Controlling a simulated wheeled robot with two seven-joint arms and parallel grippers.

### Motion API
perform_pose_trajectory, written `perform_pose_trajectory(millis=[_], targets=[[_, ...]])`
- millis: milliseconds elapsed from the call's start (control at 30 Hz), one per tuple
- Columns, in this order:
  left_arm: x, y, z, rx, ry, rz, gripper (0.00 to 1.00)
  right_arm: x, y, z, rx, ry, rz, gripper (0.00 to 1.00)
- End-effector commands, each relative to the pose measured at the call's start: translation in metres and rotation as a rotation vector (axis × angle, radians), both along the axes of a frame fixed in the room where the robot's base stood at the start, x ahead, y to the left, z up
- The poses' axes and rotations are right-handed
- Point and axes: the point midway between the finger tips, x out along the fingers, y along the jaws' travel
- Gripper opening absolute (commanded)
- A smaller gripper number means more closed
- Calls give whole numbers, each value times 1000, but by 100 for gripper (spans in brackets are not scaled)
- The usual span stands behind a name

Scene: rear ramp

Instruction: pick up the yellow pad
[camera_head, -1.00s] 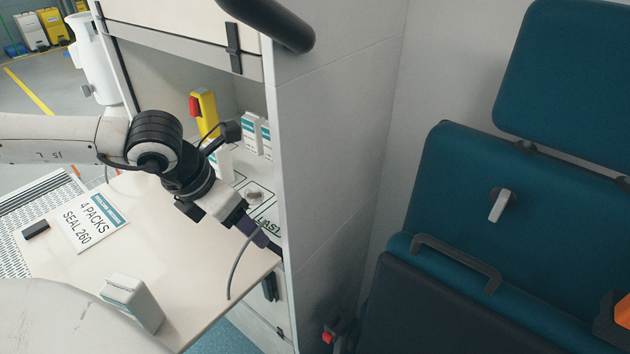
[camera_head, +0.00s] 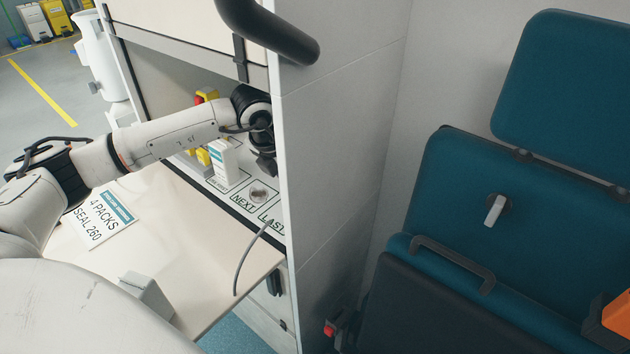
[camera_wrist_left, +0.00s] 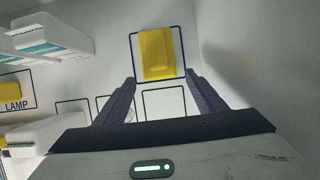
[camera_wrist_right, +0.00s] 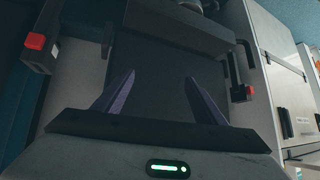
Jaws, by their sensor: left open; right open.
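The yellow pad (camera_wrist_left: 157,54) lies in a dark outlined rectangle in the left wrist view, just beyond my left fingertips. My left gripper (camera_wrist_left: 160,79) is open and empty, its two fingers pointing at the pad with a gap between. In the head view my left arm reaches into the cabinet bay; its fingers are hidden there, and I cannot pick out the pad. My right gripper (camera_wrist_right: 159,77) is open and empty in the right wrist view, facing a dark folded seat, far from the pad.
White packs (camera_wrist_left: 52,35) stand close on the left in the left wrist view. A white panel (camera_head: 335,150) borders the bay on the right. A fold-out worktop (camera_head: 195,255) carries a sign (camera_head: 104,218) and a grey-white box (camera_head: 146,296). The teal seat (camera_head: 470,190) is at right.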

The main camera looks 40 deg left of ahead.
Motion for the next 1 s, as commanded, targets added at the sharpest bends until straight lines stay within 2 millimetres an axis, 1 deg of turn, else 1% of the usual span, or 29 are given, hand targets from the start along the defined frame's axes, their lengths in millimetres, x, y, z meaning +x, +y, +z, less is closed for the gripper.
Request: perform_pose_trajectory(millis=[167,400,467,533,600,833,967,1000], targets=[[11,-1,0,-1,0,1,64,-1,0,0,2,2,-1,65],[46,-4,1,-2,0,2,64,-2,0,2,2,6,-2,65],[53,-5,1,-1,1,1,64,-3,0,2,2,6,-2,65],[55,-4,-7,0,4,1,64,-3,0,2,3,7,-2,65],[56,-4,-11,1,3,0,64,-3,0,1,2,8,-2,65],[56,-4,-12,1,1,0,64,-4,0,0,2,9,-4,65],[56,-4,-12,1,1,0,42,-4,0,0,2,9,-4,65],[56,-4,-12,1,1,0,35,-4,0,0,2,9,-4,65]])
